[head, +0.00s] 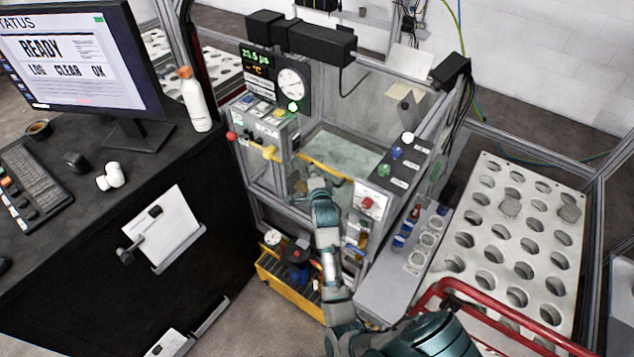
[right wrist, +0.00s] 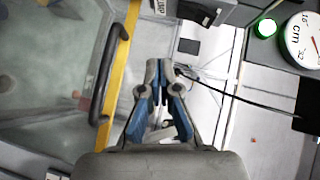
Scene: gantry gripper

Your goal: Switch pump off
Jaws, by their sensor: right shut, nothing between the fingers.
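I cannot tell for sure which control is the pump switch. A control box (head: 265,130) with several coloured buttons, a red knob and a yellow handle stands left of the glazed enclosure. A sloped panel (head: 390,170) with white, blue and green knobs and a red switch (head: 367,203) is at its right. My right gripper (head: 318,184) is at the enclosure's front, near the yellow bar. In the right wrist view the right gripper (right wrist: 155,64) is shut and empty. A small label (right wrist: 159,7), perhaps reading PUMP, is cut off at that view's top. My left gripper is out of view.
A dial gauge (head: 291,84) with a green light is above the control box. A black handle (right wrist: 108,75) is on the yellow bar (right wrist: 122,60). A perforated white tray (head: 508,230) and a red rail (head: 470,290) are at right. A monitor (head: 80,60) stands left.

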